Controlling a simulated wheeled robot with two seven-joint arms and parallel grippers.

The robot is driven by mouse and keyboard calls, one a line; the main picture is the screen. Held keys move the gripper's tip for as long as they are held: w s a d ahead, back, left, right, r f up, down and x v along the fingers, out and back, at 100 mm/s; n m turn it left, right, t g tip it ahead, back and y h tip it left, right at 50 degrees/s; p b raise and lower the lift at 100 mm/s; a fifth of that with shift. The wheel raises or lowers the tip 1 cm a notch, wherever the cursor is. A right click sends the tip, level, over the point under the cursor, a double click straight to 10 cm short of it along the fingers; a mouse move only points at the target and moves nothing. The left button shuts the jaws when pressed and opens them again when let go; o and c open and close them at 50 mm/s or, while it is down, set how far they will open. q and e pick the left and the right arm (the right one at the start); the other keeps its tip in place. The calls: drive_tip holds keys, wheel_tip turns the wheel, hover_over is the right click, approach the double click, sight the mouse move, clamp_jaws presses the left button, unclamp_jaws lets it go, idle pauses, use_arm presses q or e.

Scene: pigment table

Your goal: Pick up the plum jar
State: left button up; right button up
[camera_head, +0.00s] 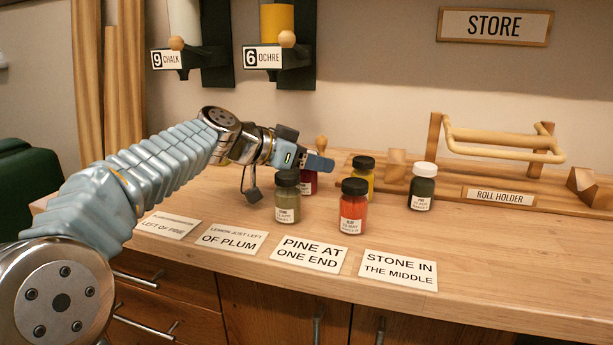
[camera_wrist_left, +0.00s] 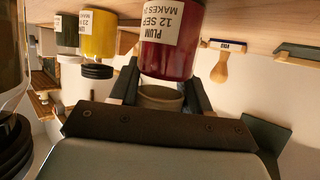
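The plum jar, dark red with a white label, stands upright on the table behind the stone-coloured jar in the head view (camera_head: 308,183), its cap hidden by my left gripper (camera_head: 318,162). In the left wrist view, which is upside down, the plum jar (camera_wrist_left: 172,45) is close up and its label reads PLUM. There, my left gripper (camera_wrist_left: 162,92) has one finger on each side of the greyish cap, with no clear gap on either side; it looks shut on it. The jar does not look clearly lifted. My right gripper is not in view.
Close by stand an olive jar (camera_head: 286,203), an orange-red jar (camera_head: 353,212), a yellow jar (camera_head: 363,180) and a white-capped dark green jar (camera_head: 422,190). Cards such as PINE AT ONE END (camera_head: 308,254) lie along the front. A roll holder (camera_head: 500,150) stands behind at right.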

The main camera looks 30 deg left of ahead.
use_arm(q)
drive_tip(key=c, duration=0.5)
drive_tip(key=shift+r, duration=0.15)
